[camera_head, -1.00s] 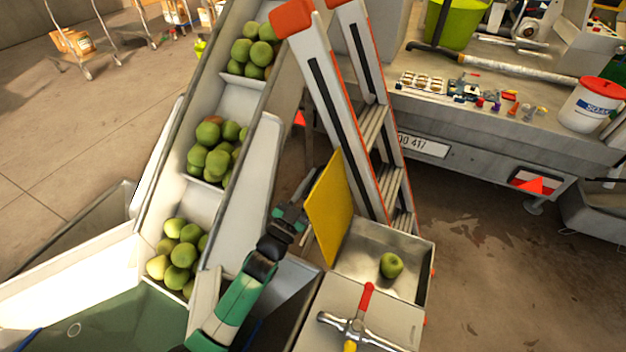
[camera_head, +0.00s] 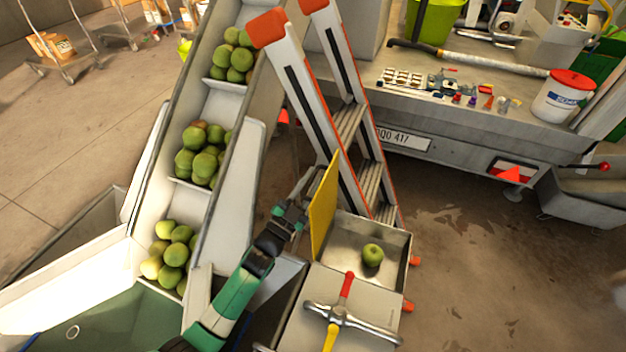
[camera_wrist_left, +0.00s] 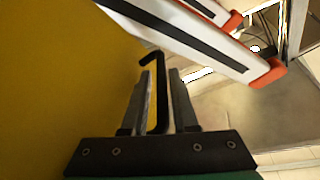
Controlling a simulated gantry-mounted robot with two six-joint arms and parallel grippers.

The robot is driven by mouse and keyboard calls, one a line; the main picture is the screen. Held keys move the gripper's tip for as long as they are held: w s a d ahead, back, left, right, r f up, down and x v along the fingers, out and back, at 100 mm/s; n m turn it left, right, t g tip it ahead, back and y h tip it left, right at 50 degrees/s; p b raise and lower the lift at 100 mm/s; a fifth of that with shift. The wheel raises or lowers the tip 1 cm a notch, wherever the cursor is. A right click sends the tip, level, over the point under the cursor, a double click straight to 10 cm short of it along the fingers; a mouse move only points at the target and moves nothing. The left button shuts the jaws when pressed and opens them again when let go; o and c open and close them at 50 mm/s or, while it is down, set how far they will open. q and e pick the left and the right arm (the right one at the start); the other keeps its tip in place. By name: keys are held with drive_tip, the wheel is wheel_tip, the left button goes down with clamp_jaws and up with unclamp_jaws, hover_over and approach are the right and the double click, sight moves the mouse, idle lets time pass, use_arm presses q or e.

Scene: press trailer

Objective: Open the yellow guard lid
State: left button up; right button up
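The yellow guard lid (camera_head: 324,207) stands up steeply along the left edge of an open metal box (camera_head: 396,240), seen nearly edge-on in the head view. A green apple (camera_head: 372,254) lies in the box. My left gripper (camera_head: 294,204) is at the lid's left face. In the left wrist view, the lid (camera_wrist_left: 60,80) fills the left side. A black bar handle (camera_wrist_left: 158,100) runs between the fingers of my left gripper (camera_wrist_left: 163,92), which look shut on it. My right gripper is not in view.
A stepladder (camera_head: 312,110) stands just behind the lid. An apple conveyor (camera_head: 185,205) rises at the left. A metal cross handle with red and yellow grips (camera_head: 345,312) sits in front of the box. Open floor (camera_head: 500,270) lies to the right.

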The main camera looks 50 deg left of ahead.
use_arm(q)
drive_tip(key=p+v, duration=0.1)
drive_tip(key=v, duration=1)
drive_tip(key=shift+s, duration=0.35)
drive_tip(key=shift+d, duration=0.1)
drive_tip(key=b+v, duration=0.2)
drive_tip(key=v, duration=1.1)
drive_tip(key=shift+d+f, duration=0.25)
drive_tip(key=shift+d, duration=0.15)
idle(0.3)
